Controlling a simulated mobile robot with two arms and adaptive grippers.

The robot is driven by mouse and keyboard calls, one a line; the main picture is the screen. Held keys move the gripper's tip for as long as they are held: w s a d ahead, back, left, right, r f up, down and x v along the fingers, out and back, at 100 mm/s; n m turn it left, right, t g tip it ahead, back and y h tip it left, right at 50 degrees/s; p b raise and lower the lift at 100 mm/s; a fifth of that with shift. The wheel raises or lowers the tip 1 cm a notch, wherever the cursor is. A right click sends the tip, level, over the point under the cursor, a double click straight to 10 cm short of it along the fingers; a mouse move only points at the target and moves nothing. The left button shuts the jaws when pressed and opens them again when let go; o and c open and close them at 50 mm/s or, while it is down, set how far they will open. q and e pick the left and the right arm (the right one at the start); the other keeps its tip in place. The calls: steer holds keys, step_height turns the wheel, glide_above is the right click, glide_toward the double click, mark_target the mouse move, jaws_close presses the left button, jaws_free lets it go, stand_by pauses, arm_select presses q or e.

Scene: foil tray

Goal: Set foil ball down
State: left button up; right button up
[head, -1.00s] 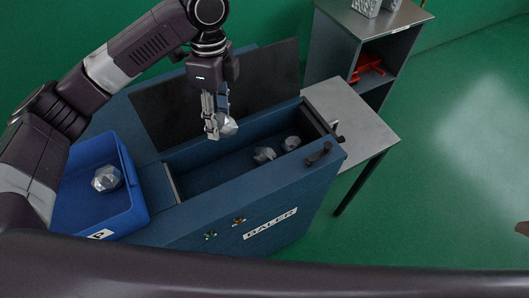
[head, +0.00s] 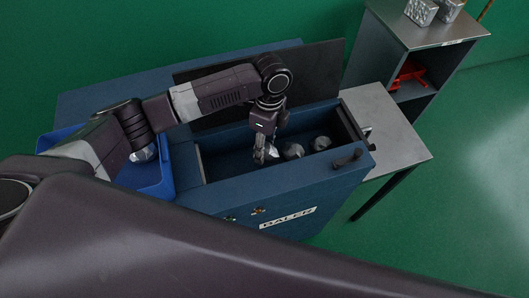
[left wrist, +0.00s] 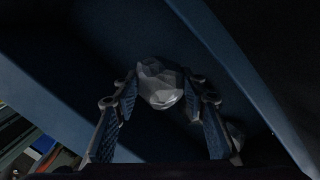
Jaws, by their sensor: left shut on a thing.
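My left gripper (head: 263,154) reaches down into the open chamber of the blue baler (head: 290,190). It is shut on a faceted silver foil ball (head: 272,152), which is mostly hidden by the fingers in the head view. In the left wrist view the held foil ball (left wrist: 160,83) shows between the two fingertips, against the dark chamber. Whether it touches the chamber floor, I cannot tell. Two other foil balls, a nearer one (head: 293,150) and a farther one (head: 321,143), lie in the chamber just right of the gripper. My right gripper is not in view.
A blue bin (head: 155,188) with another foil ball (head: 143,154) stands left of the baler, partly behind my arm. The black lid (head: 318,76) stands open behind the chamber. A grey side table (head: 395,140) and a cabinet (head: 430,35) with silver blocks (head: 421,11) stand right.

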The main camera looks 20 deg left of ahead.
arm_select(q)
step_height(320, 180, down, 4)
steer(key=shift+r, duration=0.2)
steer(key=shift+f, duration=0.15)
steer(key=shift+f, duration=0.15)
steer(key=o, duration=1.2)
steer(key=shift+c, duration=0.2)
